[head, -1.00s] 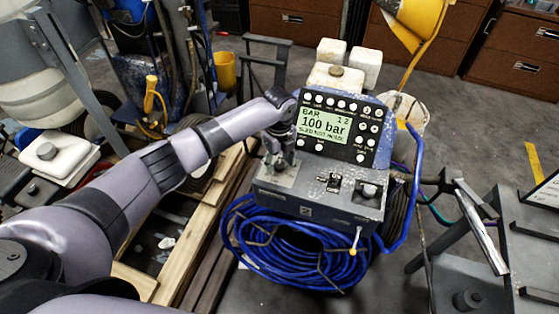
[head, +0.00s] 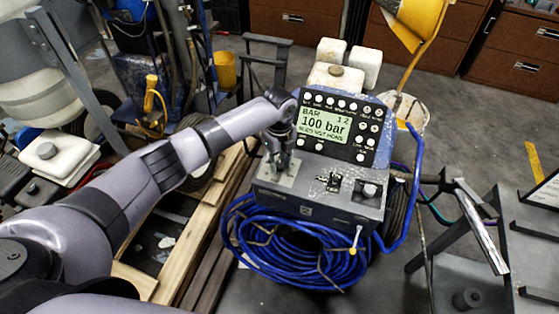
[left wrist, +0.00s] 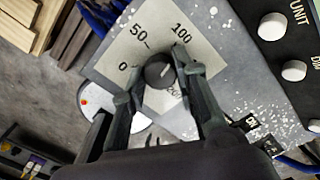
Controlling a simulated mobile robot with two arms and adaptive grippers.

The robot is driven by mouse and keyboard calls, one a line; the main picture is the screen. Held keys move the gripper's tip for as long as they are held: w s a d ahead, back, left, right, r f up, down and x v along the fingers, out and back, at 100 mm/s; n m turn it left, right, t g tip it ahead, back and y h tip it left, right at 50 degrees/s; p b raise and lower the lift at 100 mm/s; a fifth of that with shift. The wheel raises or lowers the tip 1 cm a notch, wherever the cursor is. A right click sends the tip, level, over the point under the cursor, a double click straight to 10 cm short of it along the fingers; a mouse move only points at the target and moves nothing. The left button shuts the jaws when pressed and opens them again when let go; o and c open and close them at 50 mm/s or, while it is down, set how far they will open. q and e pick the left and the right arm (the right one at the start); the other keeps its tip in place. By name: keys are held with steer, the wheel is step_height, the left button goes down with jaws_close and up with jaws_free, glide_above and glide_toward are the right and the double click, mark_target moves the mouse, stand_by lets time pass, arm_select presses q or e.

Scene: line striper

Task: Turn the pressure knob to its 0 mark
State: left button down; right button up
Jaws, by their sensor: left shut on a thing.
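The pressure knob (left wrist: 158,71) is a small dark round knob on a pale dial plate (left wrist: 108,52) marked 0, 50 and 100, with further marks partly hidden. A pale line on its top seems to point toward the 100 side. My left gripper (left wrist: 157,66) is shut on the knob, one finger on each side, in the left wrist view. In the head view my left gripper (head: 281,163) reaches down onto the left part of the striper's control box (head: 318,203) and hides the knob. The display (head: 325,124) reads 100 bar. My right gripper is not in view.
A button panel (head: 366,130) stands upright just behind the control box. Another knob (head: 369,190) and a switch (head: 333,182) sit to the right. A coiled blue hose (head: 290,262) hangs in front. A grey metal stand (head: 520,245) is at the right.

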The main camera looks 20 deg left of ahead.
arm_select(q)
steer(key=shift+r+n+p, duration=0.15)
steer(key=shift+n+p, duration=0.65)
steer(key=shift+n, duration=0.1)
steer(key=n+p, duration=0.2)
steer(key=n, duration=0.1)
steer(key=shift+n, duration=0.3)
steer(key=n+p, duration=0.3)
steer(key=n, duration=0.3)
steer(key=n+p, duration=0.3)
steer(key=n, duration=0.3)
steer(key=shift+n, duration=0.3)
steer(key=n+p, duration=0.1)
steer(key=n, duration=0.2)
steer(key=shift+w+n+p, duration=0.1)
steer(key=shift+n+p, duration=0.25)
steer(key=shift+n, duration=1.35)
